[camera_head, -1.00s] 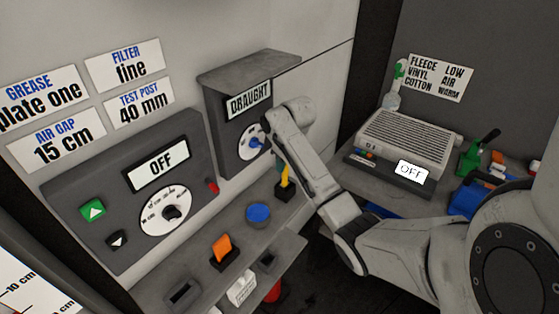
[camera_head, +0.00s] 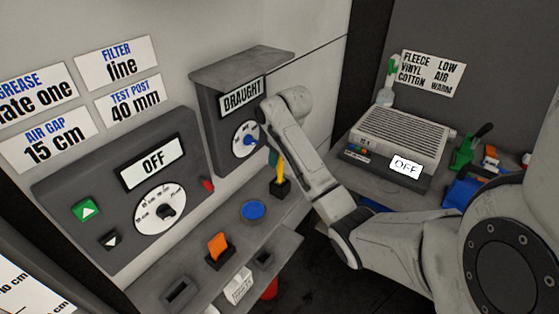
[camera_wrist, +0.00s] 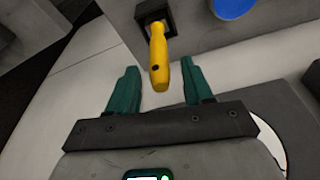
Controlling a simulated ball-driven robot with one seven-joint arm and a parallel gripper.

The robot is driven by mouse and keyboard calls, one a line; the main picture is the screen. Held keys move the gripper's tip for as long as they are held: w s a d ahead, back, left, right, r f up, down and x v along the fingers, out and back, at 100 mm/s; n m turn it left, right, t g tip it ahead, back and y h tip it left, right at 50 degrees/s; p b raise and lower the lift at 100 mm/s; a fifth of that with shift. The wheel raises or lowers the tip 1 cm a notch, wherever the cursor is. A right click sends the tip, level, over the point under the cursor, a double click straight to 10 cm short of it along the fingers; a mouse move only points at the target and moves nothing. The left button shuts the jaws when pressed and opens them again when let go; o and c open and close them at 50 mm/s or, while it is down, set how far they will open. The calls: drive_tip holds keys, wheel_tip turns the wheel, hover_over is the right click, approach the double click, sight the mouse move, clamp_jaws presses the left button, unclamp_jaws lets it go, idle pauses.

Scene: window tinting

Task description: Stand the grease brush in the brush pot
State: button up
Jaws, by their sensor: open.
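The yellow-handled brush (camera_head: 281,171) stands upright in a small black square pot (camera_head: 280,188) on the grey shelf; its lower end is hidden inside. In the wrist view the yellow handle (camera_wrist: 158,50) rises from the black pot (camera_wrist: 152,12) toward my gripper (camera_wrist: 158,72). My gripper is open, its two teal fingers on either side of the handle's free end, with visible gaps. In the head view my arm's end hides most of the gripper; a bit of teal finger shows beside the handle.
A blue round lid (camera_head: 254,210) and an orange piece in a black holder (camera_head: 218,246) sit on the same shelf. The draught panel (camera_head: 240,130) is close behind my gripper. A grey heater unit (camera_head: 400,140) stands on the right bench.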

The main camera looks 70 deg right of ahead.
drive_tip(key=v, duration=1)
drive_tip(key=shift+p, duration=0.3)
drive_tip(key=shift+r, duration=0.1)
